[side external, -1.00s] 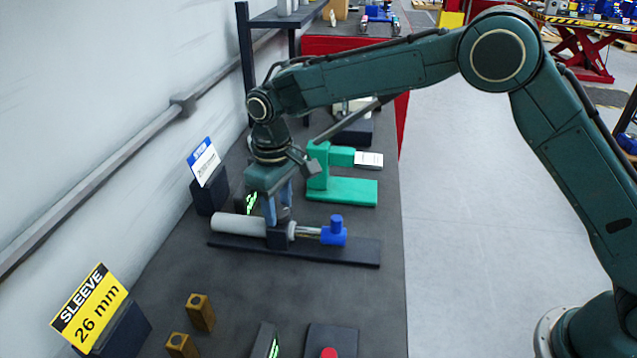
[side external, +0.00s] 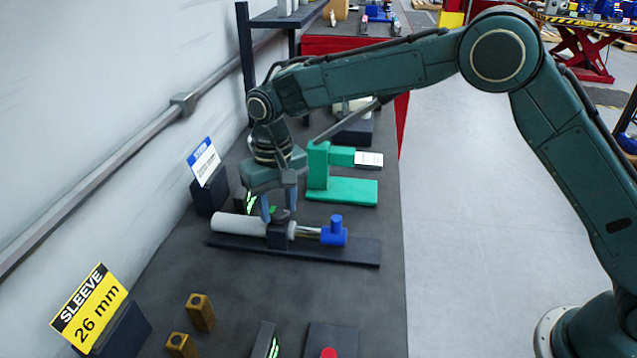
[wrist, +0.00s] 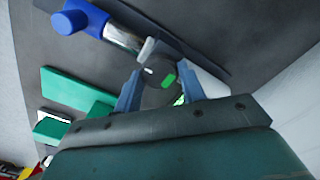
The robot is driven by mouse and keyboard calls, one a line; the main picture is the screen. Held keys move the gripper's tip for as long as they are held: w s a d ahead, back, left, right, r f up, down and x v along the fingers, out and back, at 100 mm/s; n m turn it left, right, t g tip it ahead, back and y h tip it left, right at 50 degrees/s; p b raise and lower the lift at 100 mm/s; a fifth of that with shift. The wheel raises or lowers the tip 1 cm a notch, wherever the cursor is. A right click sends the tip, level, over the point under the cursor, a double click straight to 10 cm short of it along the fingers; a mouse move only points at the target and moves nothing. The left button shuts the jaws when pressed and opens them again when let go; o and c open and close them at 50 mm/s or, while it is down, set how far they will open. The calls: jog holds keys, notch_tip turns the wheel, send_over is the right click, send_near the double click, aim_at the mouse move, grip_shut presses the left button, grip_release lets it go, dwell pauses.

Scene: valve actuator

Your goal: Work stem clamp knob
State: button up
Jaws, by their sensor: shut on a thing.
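The valve actuator lies on a dark base plate (side external: 350,254). It has a light grey cylinder (side external: 238,226), a dark clamp block (side external: 277,236), a silver stem (side external: 308,232) and a blue end piece (side external: 334,234). The dark round stem clamp knob (wrist: 155,94) sits on top of the clamp block, with a green mark and a white mark on it. My gripper (side external: 279,214) is above the clamp block, pointing down, with its blue-grey fingers shut on the knob from both sides. In the wrist view the fingers partly hide the knob's sides.
A green bracket (side external: 340,190) stands just behind the actuator. A blue-and-white sign (side external: 204,160) and a yellow sleeve sign (side external: 90,307) stand along the wall. Two brass blocks (side external: 201,312) sit at the front. The bench right of the base plate is mostly clear.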

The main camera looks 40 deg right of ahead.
aim_at(278, 210)
jog(key=shift+r, duration=0.1)
jog(key=o, duration=1)
notch_tip(278, 210, up, 14)
jog(key=shift+f, duration=0.1)
dwell(0.4)
